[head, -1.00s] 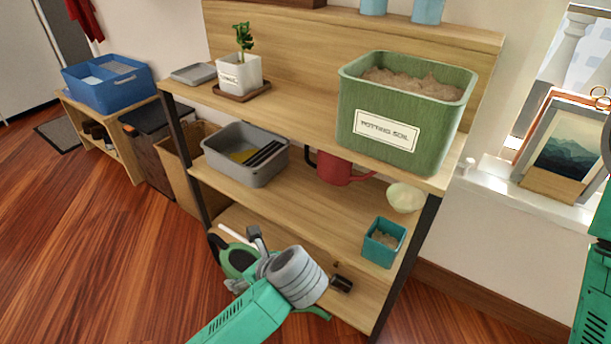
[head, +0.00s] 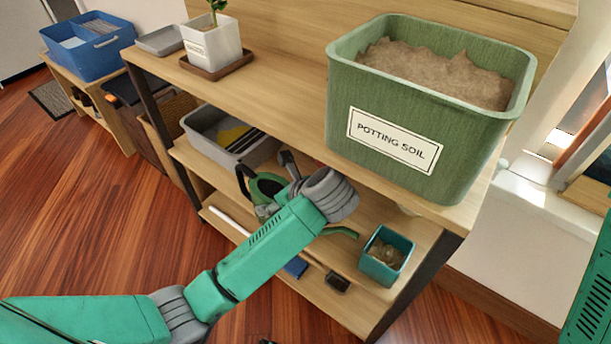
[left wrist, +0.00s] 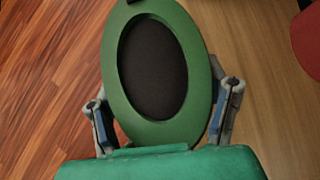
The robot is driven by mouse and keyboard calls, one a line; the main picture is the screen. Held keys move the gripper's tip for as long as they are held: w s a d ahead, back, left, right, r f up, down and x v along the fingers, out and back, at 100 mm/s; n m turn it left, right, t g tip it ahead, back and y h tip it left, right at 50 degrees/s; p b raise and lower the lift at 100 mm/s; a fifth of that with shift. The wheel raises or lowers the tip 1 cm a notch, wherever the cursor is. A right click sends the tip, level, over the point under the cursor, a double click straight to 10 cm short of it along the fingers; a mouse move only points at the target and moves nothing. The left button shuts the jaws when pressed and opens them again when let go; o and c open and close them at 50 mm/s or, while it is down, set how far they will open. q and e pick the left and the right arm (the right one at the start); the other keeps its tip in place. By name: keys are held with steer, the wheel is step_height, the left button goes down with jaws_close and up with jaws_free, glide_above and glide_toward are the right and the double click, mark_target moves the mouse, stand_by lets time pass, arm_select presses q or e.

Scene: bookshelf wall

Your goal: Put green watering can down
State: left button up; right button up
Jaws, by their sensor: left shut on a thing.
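The green watering can (head: 268,187) is at the front of the middle shelf (head: 408,238), partly hidden behind my left arm; its spout (head: 341,231) points right. My left gripper (head: 288,182) is shut on it. In the left wrist view, the green watering can (left wrist: 190,25) shows its oval dark opening, with the fingers of my left gripper (left wrist: 163,112) on both sides. There, the can's outline overlaps both floor and shelf wood. I cannot tell whether its base touches the shelf. My right gripper is not in view.
A teal pot (head: 387,256) stands right of the spout. A grey bin (head: 226,138) is at the shelf's left. The large potting soil box (head: 425,135) stands on the top above. Part of a red thing (left wrist: 308,42) shows in the left wrist view.

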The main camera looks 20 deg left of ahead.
arm_select(q)
steer(key=w+d+f+b, duration=0.1)
steer(key=w+d+b, duration=0.2)
steer(key=w+b, duration=0.4)
steer(key=w, duration=0.3)
steer(key=shift+w+d+f, duration=0.15)
steer(key=shift+w+f, duration=0.05)
steer(key=shift+w, duration=0.05)
steer(key=o, duration=1.3)
steer(key=shift+f, duration=0.2)
steer(key=o, duration=0.4)
steer(key=shift+r, duration=0.1)
